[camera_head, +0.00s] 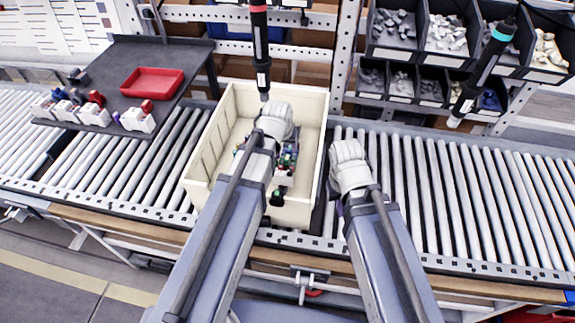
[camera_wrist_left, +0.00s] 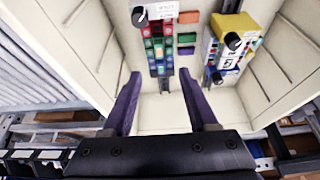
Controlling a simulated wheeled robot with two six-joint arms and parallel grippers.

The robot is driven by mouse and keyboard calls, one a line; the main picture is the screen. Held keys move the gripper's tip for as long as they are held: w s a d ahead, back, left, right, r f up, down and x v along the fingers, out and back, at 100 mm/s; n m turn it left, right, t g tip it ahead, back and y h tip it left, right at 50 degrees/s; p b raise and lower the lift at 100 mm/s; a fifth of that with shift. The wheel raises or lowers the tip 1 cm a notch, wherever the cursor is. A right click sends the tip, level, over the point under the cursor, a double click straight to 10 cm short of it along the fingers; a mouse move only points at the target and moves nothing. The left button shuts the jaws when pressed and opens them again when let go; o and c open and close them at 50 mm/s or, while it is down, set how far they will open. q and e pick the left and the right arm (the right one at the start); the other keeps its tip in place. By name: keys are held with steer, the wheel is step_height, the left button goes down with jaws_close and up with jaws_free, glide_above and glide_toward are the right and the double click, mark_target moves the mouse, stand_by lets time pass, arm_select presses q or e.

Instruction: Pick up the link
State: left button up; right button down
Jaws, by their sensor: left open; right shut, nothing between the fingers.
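A cream crate (camera_head: 197,188) stands on the roller conveyor with small electronic parts in it. The wrist view shows two dark-knobbed devices there: one with coloured keys (camera_wrist_left: 157,45), one with a yellow top (camera_wrist_left: 235,27). My right gripper (camera_head: 338,206) is shut and empty, low beside the crate's right wall, mostly hidden by my own wrist.
A dark side table (camera_head: 130,65) at the left holds a red tray (camera_head: 152,83) and several small red, blue and white parts. Two screwdrivers hang above, one red-banded (camera_head: 260,50), one teal-banded (camera_head: 485,70). Bins (camera_head: 400,50) stand behind. The conveyor right of the crate is clear.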

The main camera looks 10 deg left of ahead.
mark_target(287, 158)
arm_select(q)
steer(key=shift+f+b, duration=0.3)
steer(key=shift+f, duration=0.3)
arm_select(e)
steer(key=shift+f, duration=0.65)
arm_select(q)
steer(key=shift+f, duration=0.1)
steer(key=b+x, duration=0.7)
steer(key=shift+f, duration=0.4)
arm_select(e)
step_height(287, 158, down, 8)
steer(key=shift+r, duration=0.35)
arm_select(q)
steer(key=shift+r, duration=0.1)
steer(key=shift+c, duration=0.4)
jaws_close()
